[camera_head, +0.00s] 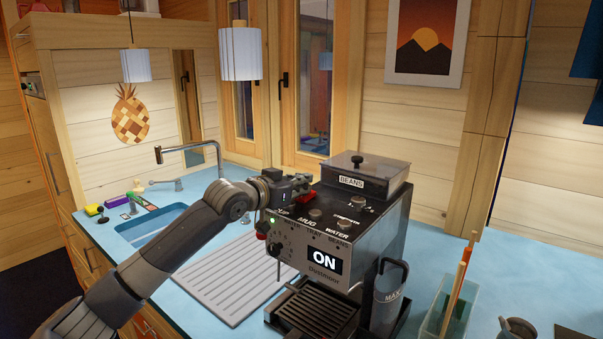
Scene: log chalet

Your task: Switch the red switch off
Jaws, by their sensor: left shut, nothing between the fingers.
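A dark coffee machine (382,229) stands on the blue counter, with a lit display (325,261) reading "ON". My left gripper (285,189) is shut and empty at the machine's upper left front corner, just above the red parts. The arm and gripper partly hide that corner, and I cannot tell whether the fingers touch the machine. My right gripper is not in view.
A ribbed drainboard (225,282) and a sink (150,226) with a faucet (190,150) lie left of the machine. A clear container with sticks (447,306) stands farther right. Lamps hang above.

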